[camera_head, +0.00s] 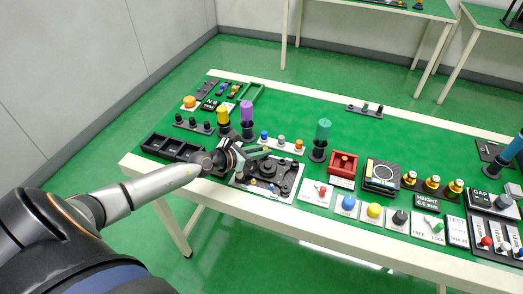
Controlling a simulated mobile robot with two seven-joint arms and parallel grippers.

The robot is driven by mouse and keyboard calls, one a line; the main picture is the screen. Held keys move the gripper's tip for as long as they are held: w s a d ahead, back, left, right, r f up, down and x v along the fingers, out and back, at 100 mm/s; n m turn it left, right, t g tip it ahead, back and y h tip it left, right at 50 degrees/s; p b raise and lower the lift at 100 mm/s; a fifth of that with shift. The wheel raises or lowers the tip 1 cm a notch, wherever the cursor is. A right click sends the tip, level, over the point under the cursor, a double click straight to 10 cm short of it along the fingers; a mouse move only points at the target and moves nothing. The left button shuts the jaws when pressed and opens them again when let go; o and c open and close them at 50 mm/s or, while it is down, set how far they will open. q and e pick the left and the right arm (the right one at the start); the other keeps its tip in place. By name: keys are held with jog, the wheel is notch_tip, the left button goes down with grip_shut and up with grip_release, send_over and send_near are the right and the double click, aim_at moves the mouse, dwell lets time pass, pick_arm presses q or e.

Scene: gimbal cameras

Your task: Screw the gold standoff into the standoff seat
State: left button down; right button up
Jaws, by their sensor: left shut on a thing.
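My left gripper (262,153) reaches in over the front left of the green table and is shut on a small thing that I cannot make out. It is just above the back of a grey plate with dark round fixtures (266,182). I cannot tell whether the thing touches the plate. No gold standoff can be singled out at this size. The standoff seat cannot be told apart from the other fixtures on the plate. My right gripper is out of view.
A black compartment tray (165,147) lies left of the gripper. A red box (343,163) and several gold-topped parts (432,183) are to the right. The table's back middle is mostly clear.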

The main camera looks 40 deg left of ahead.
pick_arm(q)
jog(key=c, duration=0.7)
grip_release()
jog(key=shift+s, duration=0.1)
jog(key=shift+s+a, duration=0.1)
jog(key=shift+s, duration=0.1)
jog(key=p+v, duration=0.1)
jog(key=v, duration=0.9)
jog(key=shift+f+b, duration=0.15)
jog(key=shift+b, duration=0.25)
jog(key=shift+b+v, duration=0.35)
jog(key=shift+v, duration=0.45)
jog(key=shift+s+r, duration=0.15)
jog(key=shift+r, duration=0.1)
